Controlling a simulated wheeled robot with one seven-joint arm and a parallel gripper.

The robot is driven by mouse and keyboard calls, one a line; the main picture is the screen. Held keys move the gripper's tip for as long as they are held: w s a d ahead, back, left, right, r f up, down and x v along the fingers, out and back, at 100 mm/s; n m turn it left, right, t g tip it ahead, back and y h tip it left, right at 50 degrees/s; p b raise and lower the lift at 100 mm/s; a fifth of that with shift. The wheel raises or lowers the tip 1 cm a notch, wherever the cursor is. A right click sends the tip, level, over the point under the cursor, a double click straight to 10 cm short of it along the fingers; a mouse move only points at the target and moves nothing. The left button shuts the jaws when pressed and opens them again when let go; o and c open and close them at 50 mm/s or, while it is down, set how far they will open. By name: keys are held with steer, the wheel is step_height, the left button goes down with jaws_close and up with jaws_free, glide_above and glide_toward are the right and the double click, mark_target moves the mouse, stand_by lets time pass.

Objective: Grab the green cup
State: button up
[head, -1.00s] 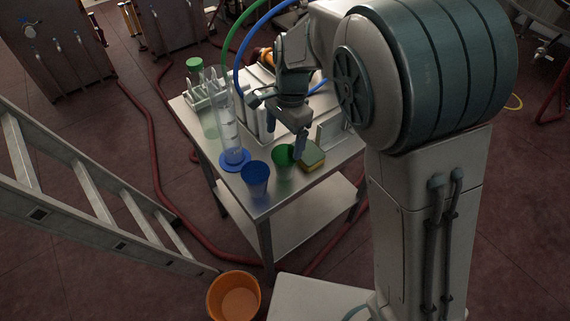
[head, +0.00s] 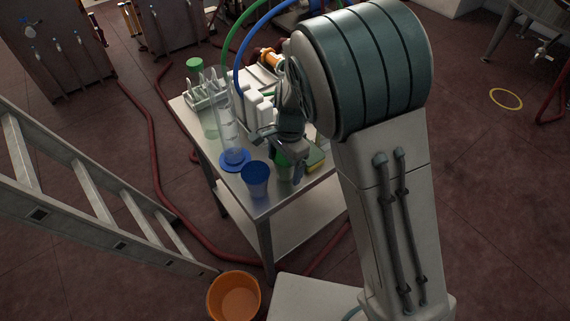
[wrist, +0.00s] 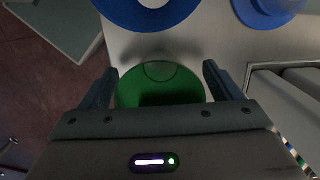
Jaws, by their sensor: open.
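The green cup (head: 283,174) stands on the metal table close to its front right part, mostly hidden behind my gripper in the head view. In the wrist view the green cup (wrist: 162,86) lies between the two fingers, with a visible gap on the right. My gripper (wrist: 160,80) is open, its fingers on either side of the cup. In the head view my gripper (head: 285,160) is low over the cup.
A blue cup (head: 255,179) stands just left of the green cup. A measuring cylinder on a blue base (head: 235,161) is behind it. A sponge (head: 315,157) lies to the right. White containers (head: 256,110) stand farther back. An orange bucket (head: 234,298) is on the floor.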

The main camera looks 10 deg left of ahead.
steer(key=c, duration=1)
